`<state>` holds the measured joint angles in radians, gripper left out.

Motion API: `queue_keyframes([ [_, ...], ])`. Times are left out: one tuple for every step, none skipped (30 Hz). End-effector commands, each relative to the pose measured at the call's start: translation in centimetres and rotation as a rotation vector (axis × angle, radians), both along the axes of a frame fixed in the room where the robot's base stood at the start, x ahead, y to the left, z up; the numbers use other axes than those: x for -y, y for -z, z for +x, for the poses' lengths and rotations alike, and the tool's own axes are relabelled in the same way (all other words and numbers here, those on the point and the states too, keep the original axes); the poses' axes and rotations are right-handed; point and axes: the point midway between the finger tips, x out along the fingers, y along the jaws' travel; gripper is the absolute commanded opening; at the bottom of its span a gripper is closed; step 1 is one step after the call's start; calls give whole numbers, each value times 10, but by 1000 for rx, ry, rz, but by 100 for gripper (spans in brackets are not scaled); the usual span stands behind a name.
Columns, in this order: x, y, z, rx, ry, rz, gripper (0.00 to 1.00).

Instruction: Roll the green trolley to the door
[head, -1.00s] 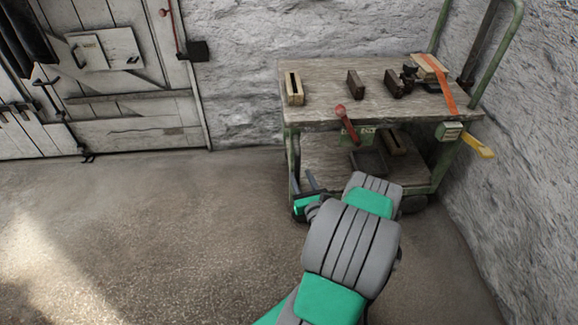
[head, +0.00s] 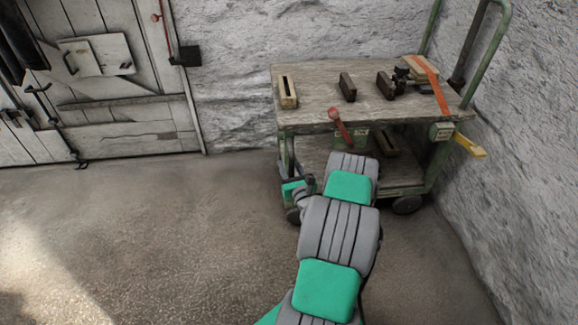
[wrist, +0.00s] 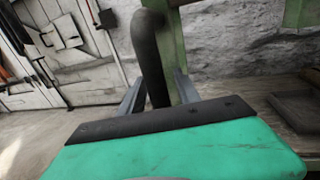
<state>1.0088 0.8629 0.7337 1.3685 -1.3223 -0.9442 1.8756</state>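The green trolley (head: 433,166) stands at the right by the stone wall, with a green tube frame, a worn wooden top and a lower shelf. My gripper (wrist: 158,76) is at its near left corner. In the wrist view its two fingers stand apart on either side of a dark, curved upright bar (wrist: 151,50), in front of a green trolley post (wrist: 178,45). A gap shows at the right finger; I cannot tell whether the left one touches. In the head view my arm partly hides the lower shelf. The white plank door (head: 125,100) is at the back left, shut.
Wooden and dark blocks (head: 347,87) and a clamp with an orange strap (head: 437,88) lie on the trolley top. A red-knobbed lever (head: 340,124) and a yellow handle (head: 468,145) stick out. The floor (head: 150,220) between trolley and door is clear.

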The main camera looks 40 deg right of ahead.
Motion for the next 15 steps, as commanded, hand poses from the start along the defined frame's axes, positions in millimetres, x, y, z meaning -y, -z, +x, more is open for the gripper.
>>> queue_keyframes([
  [0, 0, 0, 0, 0, 0, 34],
  [0, 0, 0, 0, 0, 0, 32],
  [0, 0, 0, 0, 0, 0, 28],
  [0, 0, 0, 0, 0, 0, 26],
  [0, 0, 0, 0, 0, 0, 23],
  [0, 0, 0, 0, 0, 0, 20],
  [0, 0, 0, 0, 0, 0, 18],
  [0, 0, 0, 0, 0, 0, 15],
  [0, 0, 0, 0, 0, 0, 12],
  [0, 0, 0, 0, 0, 0, 10],
  [0, 0, 0, 0, 0, 0, 7],
  [0, 0, 0, 0, 0, 0, 4],
  [0, 0, 0, 0, 0, 0, 1],
  [0, 0, 0, 0, 0, 0, 0],
  [0, 0, 0, 0, 0, 0, 0],
])
